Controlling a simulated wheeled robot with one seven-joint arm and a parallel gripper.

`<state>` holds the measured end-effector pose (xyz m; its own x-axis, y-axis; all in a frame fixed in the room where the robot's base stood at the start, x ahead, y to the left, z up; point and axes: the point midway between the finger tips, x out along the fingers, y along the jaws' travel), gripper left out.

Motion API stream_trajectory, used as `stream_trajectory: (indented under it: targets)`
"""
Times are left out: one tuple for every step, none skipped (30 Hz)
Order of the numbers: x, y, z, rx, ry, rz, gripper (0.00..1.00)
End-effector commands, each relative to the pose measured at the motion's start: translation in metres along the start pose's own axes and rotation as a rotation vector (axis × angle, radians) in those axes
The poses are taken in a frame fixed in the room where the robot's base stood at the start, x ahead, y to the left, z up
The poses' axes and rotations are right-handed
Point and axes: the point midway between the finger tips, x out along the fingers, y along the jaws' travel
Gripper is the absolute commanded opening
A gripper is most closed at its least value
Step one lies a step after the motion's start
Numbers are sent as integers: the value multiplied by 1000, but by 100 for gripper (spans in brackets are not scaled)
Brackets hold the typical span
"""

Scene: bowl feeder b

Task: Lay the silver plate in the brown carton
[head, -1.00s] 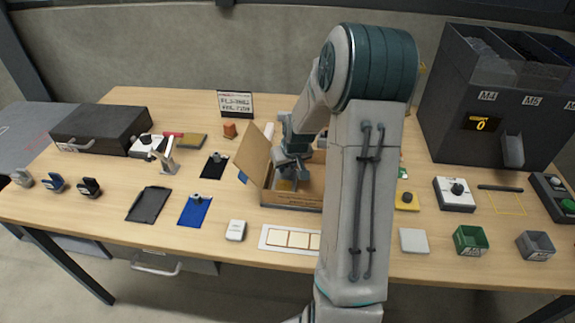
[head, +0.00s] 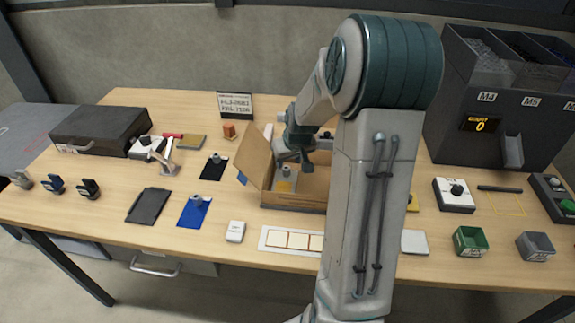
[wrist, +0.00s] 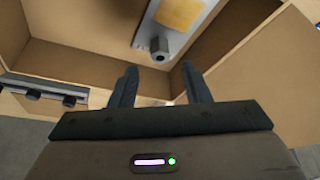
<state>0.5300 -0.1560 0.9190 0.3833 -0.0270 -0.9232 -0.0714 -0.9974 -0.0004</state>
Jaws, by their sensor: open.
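The brown carton (head: 293,205) stands open near the middle of the table, with a flap raised on its left. The silver plate (head: 294,179), with a grey knob and a yellow patch, is inside it toward the left. In the wrist view the plate (wrist: 193,41) appears at the top, inside the carton walls (wrist: 75,63); whether it lies fully flat I cannot tell. My gripper (head: 306,163) is over the carton, right of the plate's knob. In the wrist view my gripper (wrist: 160,80) is open, its fingers apart and empty, clear of the knob.
A blue plate (head: 193,212) and a black plate (head: 214,167), both with knobs, lie left of the carton. A white framed strip (head: 277,240) lies in front of it. A dark bin unit (head: 455,100) stands at right. My arm hides table right of the carton.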

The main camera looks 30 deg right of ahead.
Motion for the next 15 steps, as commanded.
stream_trajectory:
  targets:
    - [-12, 1, 0, 0, 4, 3, 43]
    - [-18, 1, 0, 1, 3, 2, 43]
    - [-26, 1, 0, 1, 3, 3, 43]
    - [-31, 1, 0, 1, 3, 3, 43]
    - [-36, 1, 0, 1, 2, 3, 43]
    - [-42, 0, 0, 1, 2, 2, 43]
    - [-47, 0, 0, 0, 2, 2, 43]
    - [-51, 0, 0, -1, 1, 2, 43]
    - [-56, 0, 0, 0, 1, 2, 43]
    - [-60, 0, 0, 0, 1, 2, 43]
    - [-63, 0, 0, 1, 0, 1, 43]
    - [-66, 0, 0, 0, 0, 1, 43]
    - [-68, 0, 0, 0, 0, 1, 43]
    - [-69, 0, 0, 0, 0, 1, 43]
    - [-72, -1, 1, -2, -1, 0, 43]
